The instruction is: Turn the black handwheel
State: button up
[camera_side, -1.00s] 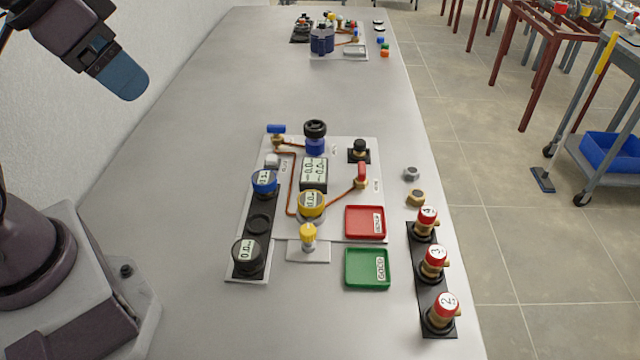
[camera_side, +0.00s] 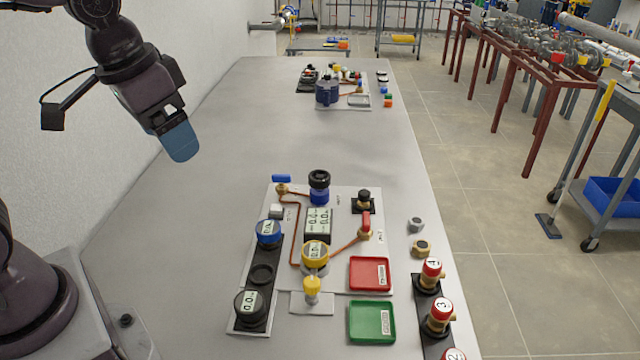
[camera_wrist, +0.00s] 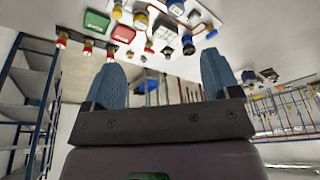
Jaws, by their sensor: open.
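The black handwheel (camera_side: 319,179) sits on top of a blue body at the back of the white panel (camera_side: 284,320) in the side view. My gripper (camera_side: 180,142) is in the air to the left of the panel, well away from the handwheel. Only one blue finger shows clearly there. In the wrist view my gripper (camera_wrist: 163,75) has its two blue fingers wide apart with nothing between them. A blue part near the top of the wrist view may be the handwheel's body, but it is too small to be sure.
The panel carries a blue gauge (camera_side: 268,233), a yellow gauge (camera_side: 315,254), a display (camera_side: 318,223), a red-handled valve (camera_side: 365,224) and a black knob (camera_side: 363,197). A red tray (camera_side: 370,273) and a green tray (camera_side: 372,322) stand at its right.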

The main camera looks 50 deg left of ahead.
jog(key=w+a+f+n+g, duration=0.15)
jog(key=w+f, duration=0.25)
jog(key=w, duration=0.6)
jog(key=n+t+y, duration=0.2)
jog(key=n, duration=0.2)
send_near(320, 175)
jog(key=x, duration=0.9)
jog(key=shift+w+a+f, duration=0.15)
jog(key=shift+f, duration=0.1)
jog(key=c, duration=0.9)
